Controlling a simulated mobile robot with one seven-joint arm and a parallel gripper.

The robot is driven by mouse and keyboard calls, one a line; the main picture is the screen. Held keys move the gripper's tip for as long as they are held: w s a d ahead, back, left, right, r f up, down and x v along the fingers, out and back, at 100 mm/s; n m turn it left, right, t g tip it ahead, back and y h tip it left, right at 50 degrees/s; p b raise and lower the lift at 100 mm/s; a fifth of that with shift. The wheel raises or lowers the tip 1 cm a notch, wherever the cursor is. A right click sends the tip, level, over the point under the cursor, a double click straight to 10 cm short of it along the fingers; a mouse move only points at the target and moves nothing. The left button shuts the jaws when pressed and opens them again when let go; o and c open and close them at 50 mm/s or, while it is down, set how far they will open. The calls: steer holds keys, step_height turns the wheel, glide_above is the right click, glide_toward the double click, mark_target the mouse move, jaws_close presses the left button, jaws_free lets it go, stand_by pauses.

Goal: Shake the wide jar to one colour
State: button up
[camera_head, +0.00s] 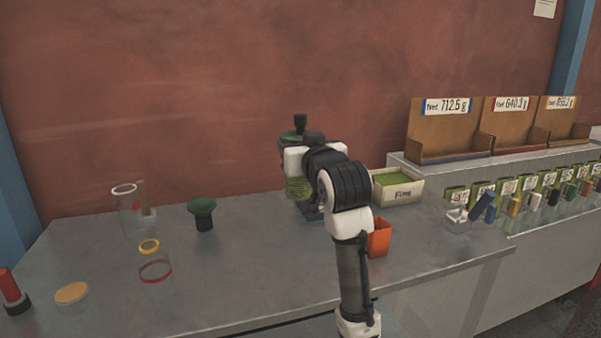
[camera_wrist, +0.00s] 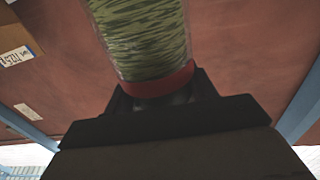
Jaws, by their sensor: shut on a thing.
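My gripper (camera_head: 296,160) is shut on a clear wide jar (camera_head: 299,188) and holds it over the back of the grey bench. In the wrist view the jar (camera_wrist: 143,38) has a red band by the dark jaws (camera_wrist: 165,100). Its contents show as mixed light and dark green streaks, not one even colour. In the head view my arm hides part of the jar, and a dark green knobbed piece shows above the gripper. I cannot tell whether the jar's base touches the bench.
A dark green funnel (camera_head: 203,213), an empty clear tube (camera_head: 127,210) and a red-ringed clear vessel (camera_head: 155,270) stand left. A white bin of green stuff (camera_head: 398,188) and an orange cup (camera_head: 379,238) are close right. The front-middle bench is clear.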

step_height(320, 180, up, 2)
steer(key=shift+r+p, duration=0.25)
steer(key=shift+p, duration=0.05)
step_height(320, 180, up, 9)
steer(key=p, duration=0.8)
steer(key=shift+r, duration=0.2)
steer(key=a, duration=0.5)
steer(key=shift+d+p, duration=1.2)
steer(key=shift+d, duration=3.55)
steer(key=shift+a, duration=2.25)
